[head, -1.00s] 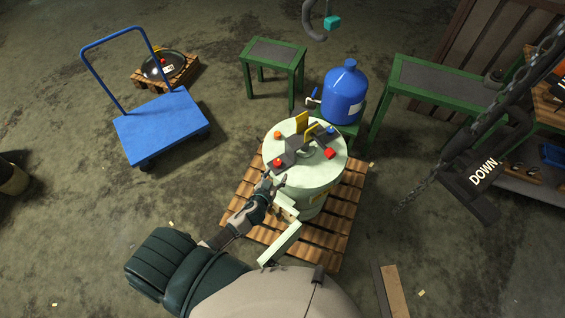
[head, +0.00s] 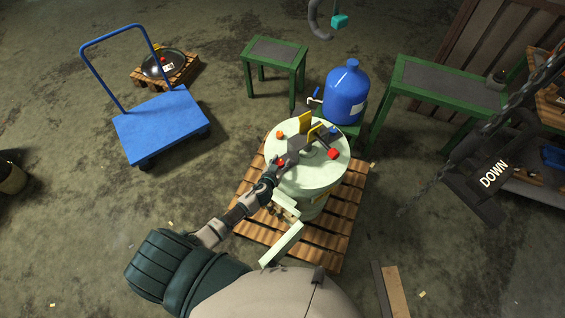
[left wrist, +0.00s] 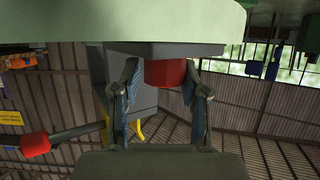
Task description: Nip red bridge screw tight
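The pale green drum (head: 312,183) stands on a pallet with a dark grey bridge (head: 298,147) across its lid. A red screw knob (head: 281,161) sits at the bridge's near-left end. My left gripper (head: 275,170) is at this knob. In the left wrist view a red knob (left wrist: 165,73) lies between the two fingers of my left gripper (left wrist: 162,85). The right finger is close to or touching it; a narrow gap shows at the left finger. Another red knob (head: 333,154) is on the lid's right side. My right gripper is not in view.
A yellow plate (head: 306,122), an orange knob (head: 280,134) and a blue knob (head: 333,131) stand on the lid. A blue bottle (head: 345,94) is behind the drum. A blue cart (head: 160,125) stands left; a DOWN pendant (head: 488,178) hangs right. Floor left of the pallet is clear.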

